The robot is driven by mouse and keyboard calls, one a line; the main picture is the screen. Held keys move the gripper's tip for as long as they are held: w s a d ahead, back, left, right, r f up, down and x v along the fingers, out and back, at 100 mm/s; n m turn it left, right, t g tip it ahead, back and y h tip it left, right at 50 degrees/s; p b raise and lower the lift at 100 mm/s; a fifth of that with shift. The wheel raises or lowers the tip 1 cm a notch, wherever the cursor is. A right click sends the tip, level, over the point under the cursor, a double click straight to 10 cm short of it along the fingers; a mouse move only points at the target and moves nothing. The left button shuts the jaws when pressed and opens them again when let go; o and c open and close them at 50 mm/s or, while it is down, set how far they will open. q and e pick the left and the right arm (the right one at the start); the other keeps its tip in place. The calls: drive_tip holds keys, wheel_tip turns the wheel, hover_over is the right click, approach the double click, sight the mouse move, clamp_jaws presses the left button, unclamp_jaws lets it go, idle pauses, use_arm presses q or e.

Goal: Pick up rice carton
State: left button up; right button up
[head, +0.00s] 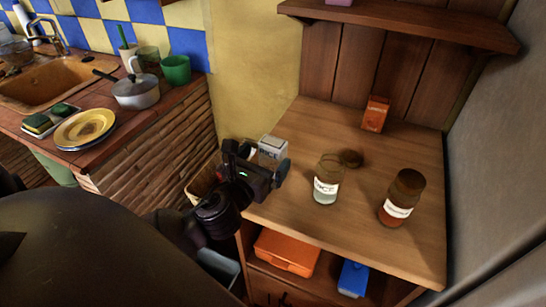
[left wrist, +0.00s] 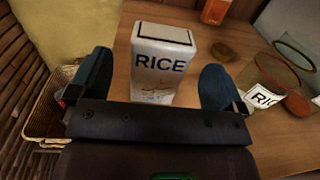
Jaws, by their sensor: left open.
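The rice carton (head: 272,147) is a white box standing upright near the left edge of the wooden cabinet counter. In the left wrist view the carton (left wrist: 160,62) shows its dark "RICE" lettering. My left gripper (head: 256,164) is at the near side of the carton, jaws open. In the left wrist view its two fingers (left wrist: 156,78) stand left and right of the carton, with visible gaps. The carton's lower part is partly hidden behind the gripper. My right gripper is not in view.
A glass jar with a rice label (head: 326,180), a dark lid (head: 351,159) and a red-brown jar (head: 401,198) stand to the right. An orange box (head: 375,114) stands at the back. A wicker basket (left wrist: 50,110) is below left. The counter's middle is fairly clear.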

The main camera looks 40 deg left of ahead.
sight(269, 155)
use_arm(q)
drive_tip(key=w, duration=0.3)
drive_tip(key=shift+w+a+f, duration=0.2)
drive_tip(key=shift+w+a, duration=0.05)
drive_tip(key=shift+w, duration=0.3)
drive_tip(key=c, duration=1.1)
drive_tip(key=shift+o, duration=0.2)
drive_tip(key=shift+r, duration=0.15)
